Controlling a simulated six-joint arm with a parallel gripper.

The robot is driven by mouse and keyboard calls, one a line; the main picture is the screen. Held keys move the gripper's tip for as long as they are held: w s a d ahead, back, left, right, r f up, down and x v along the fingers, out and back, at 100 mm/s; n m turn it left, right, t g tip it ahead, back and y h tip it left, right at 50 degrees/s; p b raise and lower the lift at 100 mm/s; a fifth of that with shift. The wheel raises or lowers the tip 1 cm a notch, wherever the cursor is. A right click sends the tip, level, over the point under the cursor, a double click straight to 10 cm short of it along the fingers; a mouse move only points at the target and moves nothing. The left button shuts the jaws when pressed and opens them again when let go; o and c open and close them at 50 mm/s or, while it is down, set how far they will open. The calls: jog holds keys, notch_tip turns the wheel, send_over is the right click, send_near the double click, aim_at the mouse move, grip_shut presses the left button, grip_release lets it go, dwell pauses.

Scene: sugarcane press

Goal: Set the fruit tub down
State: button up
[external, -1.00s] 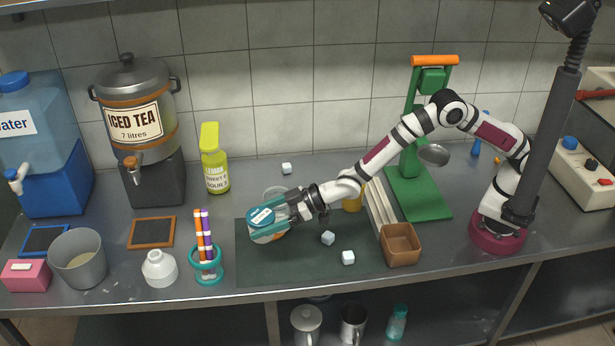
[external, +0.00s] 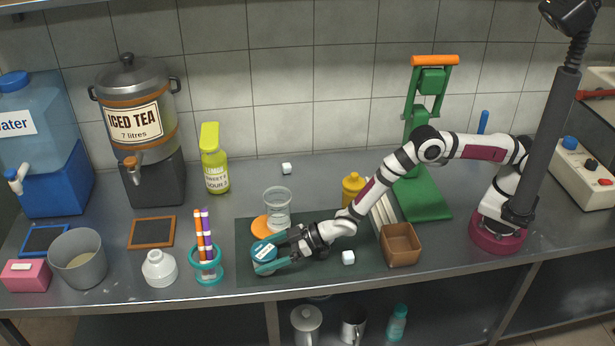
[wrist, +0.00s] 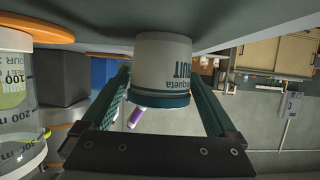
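The fruit tub (external: 263,251), white with a teal lid, is upright at the front left of the dark mat (external: 300,274). My gripper (external: 272,254) reaches it from the right, low over the mat, with its teal fingers on either side of the tub. In the wrist view, which is upside down, the tub (wrist: 162,65) sits between the two fingers (wrist: 160,90), which appear to touch its sides near the lid. Its base is at or very near the mat; I cannot tell whether it bears on it.
An orange disc (external: 261,225) and a clear measuring cup (external: 277,205) stand just behind the tub. The mat's front strip is clear.

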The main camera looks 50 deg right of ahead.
jog(key=shift+r, duration=0.1)
jog(key=shift+s+d+r, duration=0.1)
jog(key=shift+s+r, duration=0.05)
jog(key=shift+r, duration=0.05)
jog(key=v, duration=1.1)
jog(key=shift+s+d, duration=0.25)
jog(key=shift+d, duration=0.05)
